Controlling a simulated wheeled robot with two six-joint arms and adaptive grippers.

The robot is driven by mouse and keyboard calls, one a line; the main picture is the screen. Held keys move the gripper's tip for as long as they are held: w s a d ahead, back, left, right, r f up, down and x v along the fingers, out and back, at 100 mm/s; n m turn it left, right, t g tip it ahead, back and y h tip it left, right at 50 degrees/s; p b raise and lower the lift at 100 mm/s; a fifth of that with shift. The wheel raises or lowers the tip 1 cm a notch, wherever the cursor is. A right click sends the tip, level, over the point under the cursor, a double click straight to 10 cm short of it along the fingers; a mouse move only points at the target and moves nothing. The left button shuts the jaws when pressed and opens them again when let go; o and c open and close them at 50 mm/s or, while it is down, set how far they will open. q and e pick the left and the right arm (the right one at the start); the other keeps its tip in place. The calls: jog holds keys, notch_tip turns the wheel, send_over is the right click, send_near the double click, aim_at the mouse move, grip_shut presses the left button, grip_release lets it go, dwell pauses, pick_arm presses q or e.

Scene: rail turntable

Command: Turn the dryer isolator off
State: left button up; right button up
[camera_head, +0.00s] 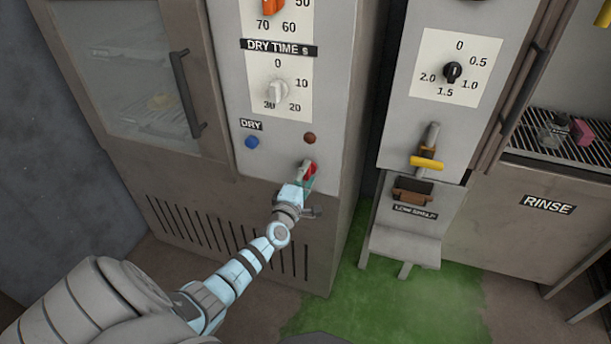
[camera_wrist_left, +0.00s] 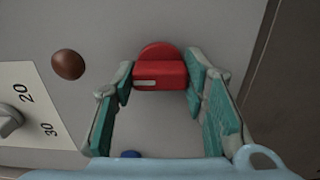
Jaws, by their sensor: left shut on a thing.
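The dryer isolator is a red rotary knob (camera_head: 310,170) low on the grey dryer panel, below and right of the brown lamp. In the left wrist view the red knob (camera_wrist_left: 160,74) shows a round base and a raised bar with a pale mark. My left gripper (camera_head: 306,178) reaches up to it from below. Its teal fingers stand at the two ends of the bar, shut on it. The fingers partly hide the knob in the head view. My right gripper is not in view.
Above the knob are a blue button (camera_head: 252,142), a brown lamp (camera_head: 309,137) and the dry time dial (camera_head: 278,91). To the right, a second panel has a black dial (camera_head: 453,72) and a yellow-handled lever (camera_head: 427,163). A green floor patch (camera_head: 400,300) lies below.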

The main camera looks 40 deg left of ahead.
pick_arm(q)
jog(key=shift+f, duration=0.1)
jog(key=o, duration=1.2)
jog(key=shift+c, duration=0.2)
jog(key=v, duration=1.2)
jog(key=shift+d, duration=0.1)
